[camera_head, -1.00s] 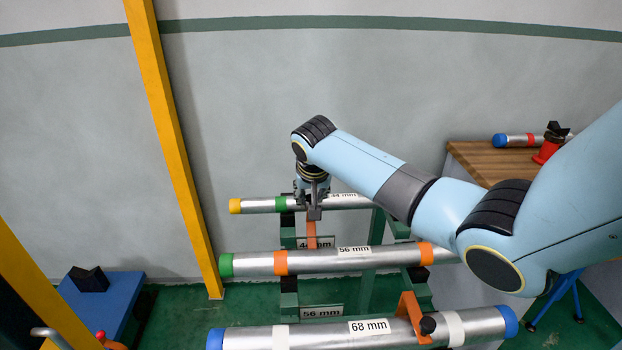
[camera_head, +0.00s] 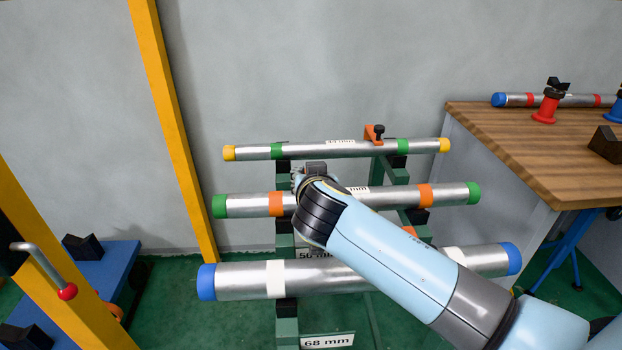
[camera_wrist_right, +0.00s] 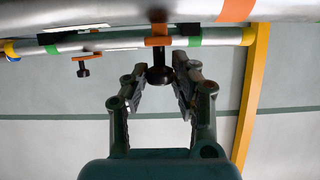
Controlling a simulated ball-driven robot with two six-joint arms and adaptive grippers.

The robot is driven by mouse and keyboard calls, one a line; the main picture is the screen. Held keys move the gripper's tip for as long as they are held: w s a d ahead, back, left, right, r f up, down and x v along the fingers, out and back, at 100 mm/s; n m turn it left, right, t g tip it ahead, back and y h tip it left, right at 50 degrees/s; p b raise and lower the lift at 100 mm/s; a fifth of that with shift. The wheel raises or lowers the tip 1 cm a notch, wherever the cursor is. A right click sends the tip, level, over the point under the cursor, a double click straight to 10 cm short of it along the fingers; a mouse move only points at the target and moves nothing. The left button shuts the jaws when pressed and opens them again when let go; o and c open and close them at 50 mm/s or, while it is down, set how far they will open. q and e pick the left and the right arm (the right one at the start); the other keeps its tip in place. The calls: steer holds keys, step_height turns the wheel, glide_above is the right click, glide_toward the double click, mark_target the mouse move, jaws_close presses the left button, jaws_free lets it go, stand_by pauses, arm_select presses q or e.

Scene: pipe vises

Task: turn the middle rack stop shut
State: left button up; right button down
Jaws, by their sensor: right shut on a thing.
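The middle rack stop shows in the wrist view as an orange bar (camera_wrist_right: 158,38) with a dark knob (camera_wrist_right: 161,74) hanging from it. My right gripper (camera_wrist_right: 160,80) has its fingers on both sides of this knob and is shut on it. In the head view my right gripper (camera_head: 314,168) is behind the middle pipe (camera_head: 335,203), the one with green caps. My own wrist hides the middle stop and most of the fingers there. My left gripper is not in view.
The yellow-capped pipe (camera_head: 320,149) lies behind, with its orange stop (camera_head: 374,133) near the right end. The blue-capped pipe (camera_head: 235,280) lies in front, partly behind my right arm. A wooden bench (camera_head: 510,150) stands right; a yellow post (camera_head: 172,125) stands left.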

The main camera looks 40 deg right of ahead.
steer(key=shift+s+a+f+b, duration=0.35)
steer(key=shift+s+f+b, duration=0.15)
steer(key=shift+f, duration=0.2)
steer(key=shift+s+f, duration=0.15)
steer(key=shift+f, duration=0.1)
steer(key=c, duration=1.4)
jaws_free()
steer(key=shift+a, duration=0.1)
steer(key=o, duration=0.4)
steer(key=shift+r, duration=0.3)
steer(key=shift+c, duration=0.2)
steer(key=shift+a, duration=0.1)
steer(key=v, duration=0.7)
